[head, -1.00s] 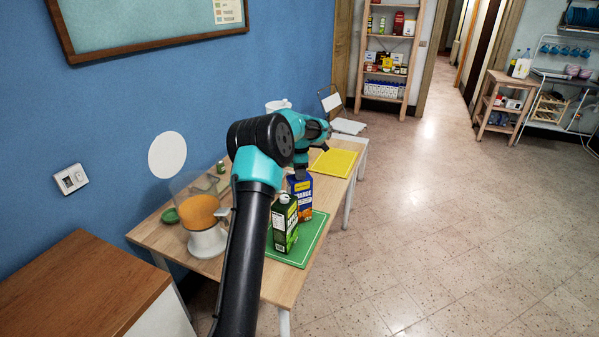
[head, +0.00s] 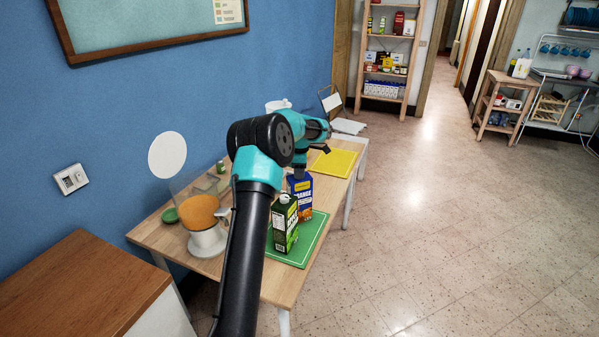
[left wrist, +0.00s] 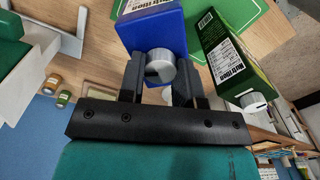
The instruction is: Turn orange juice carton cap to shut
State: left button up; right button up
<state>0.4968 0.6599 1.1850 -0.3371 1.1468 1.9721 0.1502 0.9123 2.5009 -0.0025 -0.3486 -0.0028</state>
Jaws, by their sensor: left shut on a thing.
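The blue orange juice carton (head: 302,196) stands upright on the table behind the green carton, and it also shows in the left wrist view (left wrist: 152,32). Its white round cap (left wrist: 160,66) sits between the two fingers of my left gripper (left wrist: 163,75), which is shut on it. In the head view my left gripper (head: 300,174) comes down onto the carton top from above, and the cap is hidden there. My right gripper is in neither view.
A green carton (head: 285,224) with a white cap stands close beside the blue one on a green mat (head: 312,238). A blender-like appliance (head: 207,243) is at left. A yellow board (head: 334,162) lies farther back. Small jars (left wrist: 52,84) show in the wrist view.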

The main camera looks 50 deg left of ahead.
pick_arm(q)
jog(key=m, duration=1.2)
jog(key=shift+m, duration=0.3)
jog(key=m, duration=1.2)
jog(key=shift+m, duration=0.3)
jog(key=m, duration=0.4)
jog(key=shift+m, duration=0.3)
jog(key=m, duration=0.4)
